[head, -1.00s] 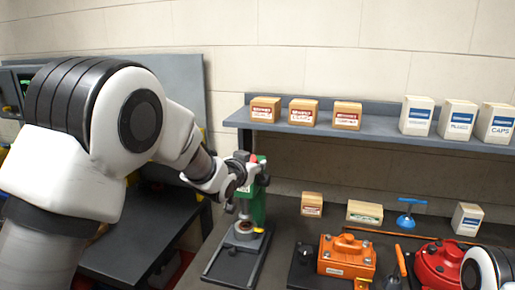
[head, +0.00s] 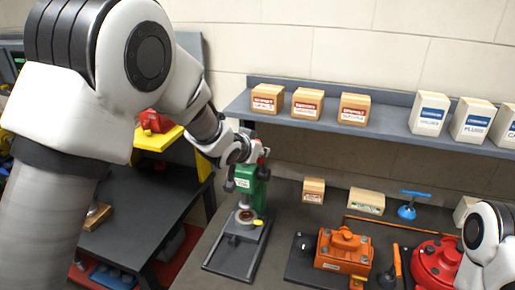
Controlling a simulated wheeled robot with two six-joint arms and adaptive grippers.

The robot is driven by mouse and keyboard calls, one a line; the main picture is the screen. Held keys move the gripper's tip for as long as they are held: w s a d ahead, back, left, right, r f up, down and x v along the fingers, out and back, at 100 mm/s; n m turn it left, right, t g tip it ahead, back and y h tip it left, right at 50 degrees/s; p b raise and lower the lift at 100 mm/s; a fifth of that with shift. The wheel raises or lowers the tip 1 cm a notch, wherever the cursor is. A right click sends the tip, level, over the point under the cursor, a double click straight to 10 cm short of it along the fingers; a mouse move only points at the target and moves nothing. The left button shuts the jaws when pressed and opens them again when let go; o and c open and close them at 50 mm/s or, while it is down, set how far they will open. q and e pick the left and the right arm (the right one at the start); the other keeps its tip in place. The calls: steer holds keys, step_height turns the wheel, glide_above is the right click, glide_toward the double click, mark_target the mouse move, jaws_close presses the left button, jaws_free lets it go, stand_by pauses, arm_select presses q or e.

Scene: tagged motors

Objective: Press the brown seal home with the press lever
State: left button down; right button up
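The green press (head: 252,190) stands on a dark base plate (head: 231,258) on the bench, left of centre. A round metal fixture with a brown ring, which looks like the brown seal (head: 245,216), sits under the press head. A small yellow piece (head: 258,222) is beside it. My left gripper (head: 256,152) is at the top of the press, by the lever's red end; its fingers are too small and covered to read. My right arm shows at the lower right edge, but its gripper is out of view.
An orange motor housing (head: 343,249) and a red round housing (head: 434,262) stand on the bench to the right. A blue-handled tool (head: 409,204) and small boxes (head: 314,190) are behind them. A shelf (head: 385,118) with several boxes runs above. A yellow stand (head: 158,140) is at left.

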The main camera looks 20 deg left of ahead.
arm_select(q)
steer(key=c, duration=1)
jaws_free()
steer(key=shift+w+r, duration=0.1)
steer(key=shift+r, duration=0.05)
steer(key=shift+o, duration=0.4)
steer(key=shift+w, duration=0.1)
steer(key=v, duration=1.1)
steer(key=shift+s, duration=0.45)
steer(key=shift+w, duration=0.1)
